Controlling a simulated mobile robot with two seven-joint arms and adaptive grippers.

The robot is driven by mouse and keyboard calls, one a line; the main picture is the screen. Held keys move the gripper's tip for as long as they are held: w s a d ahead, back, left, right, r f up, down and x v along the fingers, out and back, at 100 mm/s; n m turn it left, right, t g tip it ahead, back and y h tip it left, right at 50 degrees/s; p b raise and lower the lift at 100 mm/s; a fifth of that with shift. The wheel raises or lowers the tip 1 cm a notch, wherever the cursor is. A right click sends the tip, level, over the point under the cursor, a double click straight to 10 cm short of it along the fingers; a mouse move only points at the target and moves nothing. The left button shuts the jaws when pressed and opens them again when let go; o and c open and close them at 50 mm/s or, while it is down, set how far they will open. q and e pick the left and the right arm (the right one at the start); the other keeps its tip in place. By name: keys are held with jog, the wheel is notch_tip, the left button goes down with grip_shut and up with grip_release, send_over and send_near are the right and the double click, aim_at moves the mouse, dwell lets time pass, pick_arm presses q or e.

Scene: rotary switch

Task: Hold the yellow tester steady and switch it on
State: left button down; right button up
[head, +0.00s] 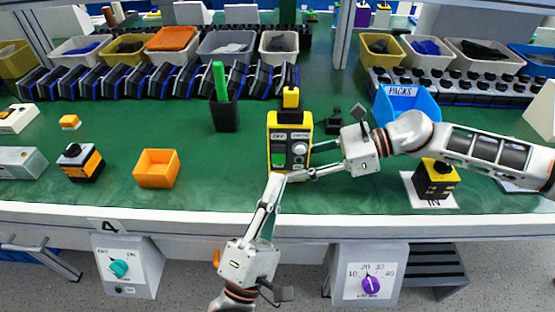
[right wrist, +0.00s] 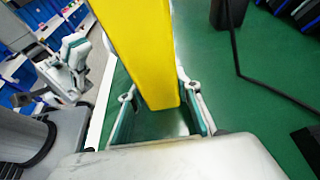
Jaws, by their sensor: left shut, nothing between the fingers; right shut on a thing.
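The yellow tester (head: 273,131) stands upright on the green bench in the head view, with a dark front panel and a pale round knob (head: 299,149). Lettering above the knob is too small to read fully. My right gripper (head: 312,160) reaches in from the right and is shut on the tester's side. In the right wrist view the tester's yellow body (right wrist: 145,50) lies between the two fingers. My left gripper (head: 274,180) comes up from below, shut and empty, its tips at the tester's lower front edge. I cannot tell whether they touch it.
A dark cup with a green stick (head: 224,112) stands left of the tester. An orange bin (head: 156,168) is further left. A blue PACKS bin (head: 405,103) and a black-and-yellow device (head: 436,180) are to the right, near my right arm.

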jog(key=shift+r, duration=0.1)
jog(key=o, duration=1.2)
